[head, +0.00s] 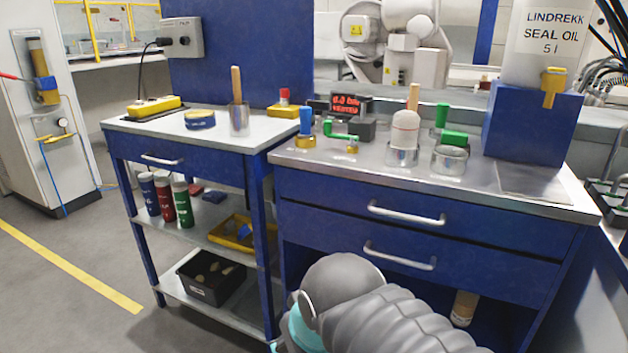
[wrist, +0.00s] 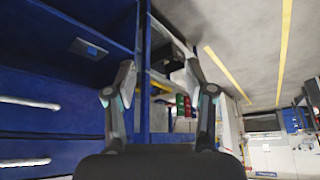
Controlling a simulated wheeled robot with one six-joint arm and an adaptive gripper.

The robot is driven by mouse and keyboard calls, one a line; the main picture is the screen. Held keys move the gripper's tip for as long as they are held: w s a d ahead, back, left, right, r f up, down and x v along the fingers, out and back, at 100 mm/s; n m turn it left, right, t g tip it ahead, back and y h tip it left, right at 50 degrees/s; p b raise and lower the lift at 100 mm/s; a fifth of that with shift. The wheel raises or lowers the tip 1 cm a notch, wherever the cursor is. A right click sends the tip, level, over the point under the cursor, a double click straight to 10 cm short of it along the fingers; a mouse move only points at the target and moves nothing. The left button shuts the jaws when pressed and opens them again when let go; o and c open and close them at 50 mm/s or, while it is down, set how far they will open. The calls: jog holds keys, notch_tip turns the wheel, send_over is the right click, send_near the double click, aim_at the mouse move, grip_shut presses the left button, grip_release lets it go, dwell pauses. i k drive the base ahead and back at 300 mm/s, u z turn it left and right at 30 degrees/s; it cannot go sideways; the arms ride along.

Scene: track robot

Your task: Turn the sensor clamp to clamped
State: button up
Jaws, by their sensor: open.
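No part is labelled as the sensor clamp, and I cannot tell for certain which one it is. On the right bench, a small green lever (head: 341,135) with a brass fitting lies beside a blue-handled brass fitting (head: 305,127), in front of a display (head: 350,104). Its red text seems to read 0.0 bar, vented. At the far left, a brass-coloured cylinder (head: 36,62) on a white cabinet has a blue bracket (head: 46,84) and a red lever (head: 8,76). My gripper (wrist: 158,80) is open and empty in the wrist view, well away from these fittings.
The right bench (head: 440,196) also holds a jar (head: 401,154), green-handled items (head: 453,138) and a blue block (head: 532,123) under an oil container (head: 545,35). The left bench (head: 160,131) adjoins it. Grey floor (head: 60,285) is clear at left.

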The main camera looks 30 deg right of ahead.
aim_at(319, 106)
jog(key=u, duration=0.95)
jog(key=i, duration=2.05)
jog(key=z, duration=4.3)
